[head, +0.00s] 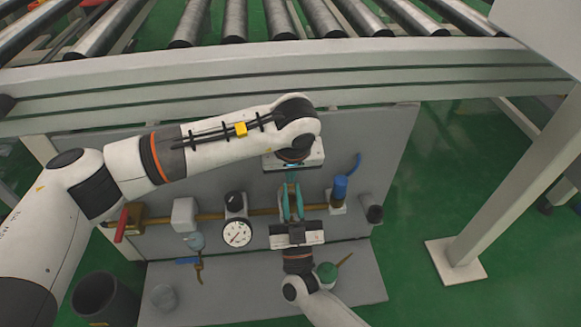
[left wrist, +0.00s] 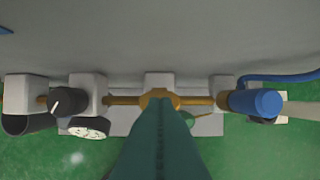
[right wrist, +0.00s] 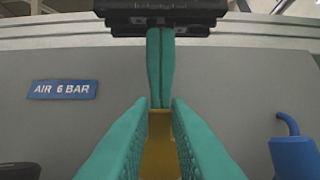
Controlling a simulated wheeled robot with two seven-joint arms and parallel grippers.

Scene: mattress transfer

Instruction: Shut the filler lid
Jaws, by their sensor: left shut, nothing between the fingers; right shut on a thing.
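A brass fitting (left wrist: 155,97) sits mid-pipe; I cannot tell whether it is the filler or its lid. My left gripper (head: 291,184) points down at it from above, its teal fingers together and empty; the fingers also show in the left wrist view (left wrist: 160,112) and hide part of the fitting. My right gripper (head: 291,214) reaches up from below, its fingers around a brass-yellow piece (right wrist: 160,150). In the right wrist view the left fingers (right wrist: 161,95) end just above that piece. Whether they touch it is unclear.
A pressure gauge (head: 237,233), black knob (head: 234,200) and red-handled valve (head: 121,225) are to the left. A blue-capped part (head: 340,188) is close on the right. A grey panel (head: 390,150) stands behind, under a roller conveyor (head: 235,20). A dark bin (head: 104,296) is at lower left.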

